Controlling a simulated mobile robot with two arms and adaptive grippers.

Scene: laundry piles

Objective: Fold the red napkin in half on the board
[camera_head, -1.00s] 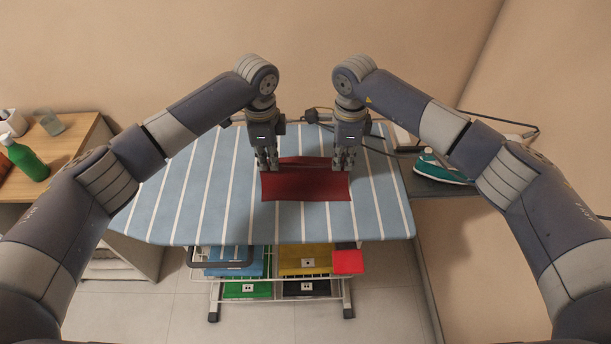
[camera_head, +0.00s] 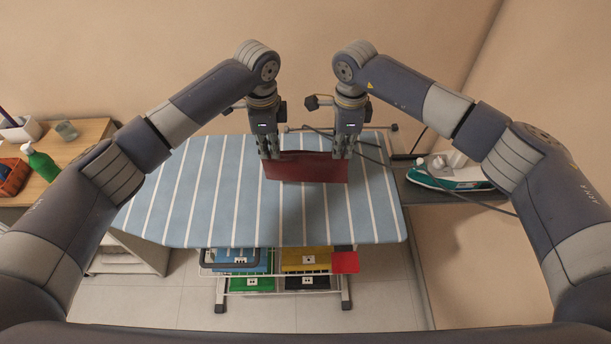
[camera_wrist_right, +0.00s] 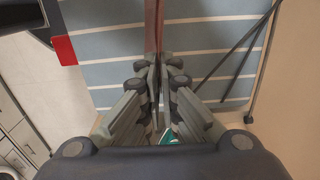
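The red napkin (camera_head: 306,168) hangs from both grippers as a dark red sheet over the far middle part of the blue-and-white striped board (camera_head: 215,215). I cannot tell whether its lower edge touches the board. My left gripper (camera_head: 270,156) is shut on its left upper corner. My right gripper (camera_head: 343,156) is shut on its right upper corner. In the right wrist view the napkin (camera_wrist_right: 153,28) shows edge-on as a thin red strip running into the closed fingertips (camera_wrist_right: 154,62).
A teal iron (camera_head: 450,176) stands on a side shelf at the right, with its cord crossing near the board. A rack with coloured bins (camera_head: 305,258) is under the board. A wooden table (camera_head: 85,135) with a green bottle (camera_head: 40,162) is at the left. The board's near half is clear.

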